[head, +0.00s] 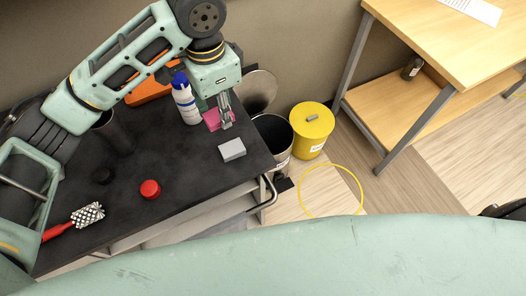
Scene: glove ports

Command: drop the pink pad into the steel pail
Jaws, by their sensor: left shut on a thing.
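My left gripper (227,123) points down over the right part of the dark cart top, its fingers shut on the pink pad (212,119). The pad shows mostly to the left of the fingers, which hide part of it. I cannot tell whether the pad still touches the cart top. The steel pail (286,161) stands on the floor just beyond the cart's right edge, to the right of and lower than the gripper. Its mouth is open and its inside looks dark. The cart hides part of it. My right gripper is not in view.
A white-and-blue bottle (187,104) stands just left of the pad; a grey block (232,150) lies in front. A round steel piece (258,88) is behind the pail. A lidded yellow bin (312,130) stands right of it. The cart (190,165) also holds a red cap (150,189) and brush (84,216).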

